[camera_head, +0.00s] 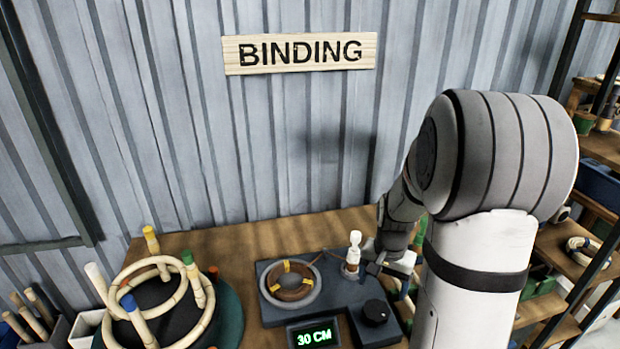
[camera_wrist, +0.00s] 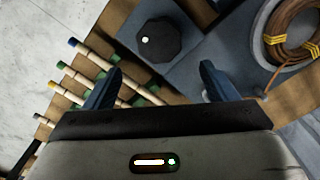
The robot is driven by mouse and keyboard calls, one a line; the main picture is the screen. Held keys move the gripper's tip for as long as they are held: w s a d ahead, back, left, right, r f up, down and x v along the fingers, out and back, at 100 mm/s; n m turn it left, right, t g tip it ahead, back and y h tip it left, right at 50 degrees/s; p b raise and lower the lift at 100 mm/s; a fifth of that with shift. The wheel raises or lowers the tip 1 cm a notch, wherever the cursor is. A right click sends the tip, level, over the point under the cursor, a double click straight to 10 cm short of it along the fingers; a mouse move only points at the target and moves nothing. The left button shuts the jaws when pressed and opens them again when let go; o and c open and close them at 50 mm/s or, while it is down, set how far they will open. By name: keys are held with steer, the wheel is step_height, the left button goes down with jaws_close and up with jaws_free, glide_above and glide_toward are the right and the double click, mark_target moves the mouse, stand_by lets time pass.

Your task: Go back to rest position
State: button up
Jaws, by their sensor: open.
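My gripper (camera_wrist: 160,85) shows in the wrist view with its two dark fingers apart and nothing between them. In the head view my gripper (camera_head: 374,263) is at the right side of the dark binding machine (camera_head: 340,291), close to the small white upright post (camera_head: 353,254). I cannot tell whether it touches the post. My arm covers part of the table's right side.
The machine has a coil of rattan (camera_head: 291,282) with yellow ties, a black knob (camera_head: 376,312) and a display reading 30 CM (camera_head: 314,337). A rattan ring frame (camera_head: 150,290) with colored-tip poles stands left. Capped sticks (camera_wrist: 95,68) lie near the table edge. Shelves (camera_head: 590,215) stand right.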

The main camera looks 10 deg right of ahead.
steer(key=s+a+r+n+t, duration=0.3)
steer(key=s+a+r+n, duration=0.5)
steer(key=s+a+r, duration=0.4)
step_height(320, 180, up, 2)
steer(key=shift+s+a+r, duration=0.1)
steer(key=shift+s+a, duration=0.05)
steer(key=shift+s, duration=0.6)
steer(key=shift+c, duration=0.6)
stand_by(0.7)
